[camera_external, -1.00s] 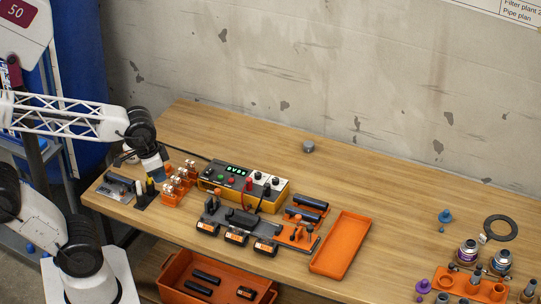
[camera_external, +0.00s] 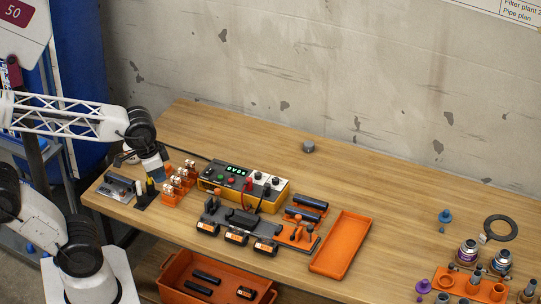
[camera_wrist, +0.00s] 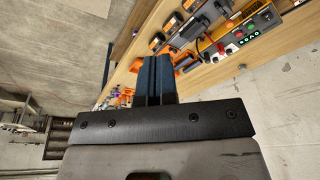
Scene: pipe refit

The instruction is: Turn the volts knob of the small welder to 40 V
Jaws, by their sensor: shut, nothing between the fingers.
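The small welder (camera_external: 240,183) is a grey and yellow box on the bench, with a lit green display (camera_external: 236,171) too small to read surely. Its top carries several knobs and red and green buttons; I cannot tell which knob is for volts. The welder also shows at the upper right of the wrist view (camera_wrist: 250,32). My gripper (camera_external: 157,174) is left of the welder, above the bench and apart from it. In the wrist view its blue fingers (camera_wrist: 155,75) are together and hold nothing.
An orange holder with copper-coloured parts (camera_external: 173,193) stands between my gripper and the welder. Black tools on a grey plate (camera_external: 233,220) and an empty orange tray (camera_external: 342,242) lie in front and right.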

